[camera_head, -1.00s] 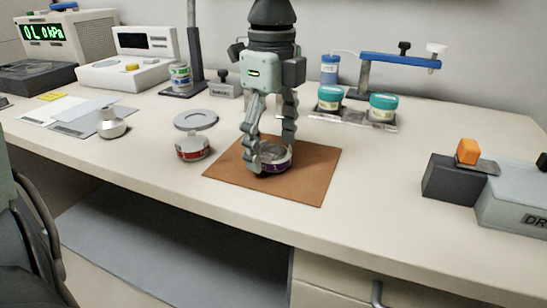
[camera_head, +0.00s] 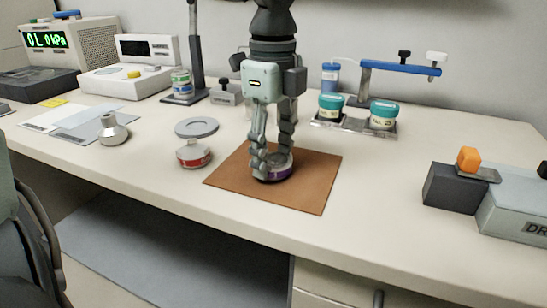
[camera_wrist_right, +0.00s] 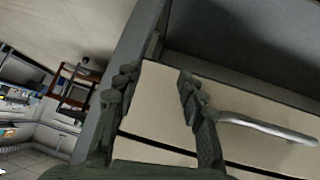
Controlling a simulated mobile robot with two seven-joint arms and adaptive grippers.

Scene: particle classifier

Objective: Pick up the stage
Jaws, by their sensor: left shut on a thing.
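The stage, a low round piece with a purple band (camera_head: 273,172), is on the brown mat (camera_head: 315,185) in the head view. My left gripper (camera_head: 272,160) points straight down over it, shut on it. The fingers cover much of the stage, and I cannot tell whether it is clear of the mat. My right gripper (camera_wrist_right: 157,78) is open and empty in the right wrist view, in front of a drawer front (camera_wrist_right: 160,105).
A metal funnel-like piece (camera_head: 112,131) stands further left. Teal-lidded jars (camera_head: 384,112) stand behind right. A grey box with an orange knob (camera_head: 468,158) is at right. A drawer handle (camera_wrist_right: 265,128) is near my right gripper.

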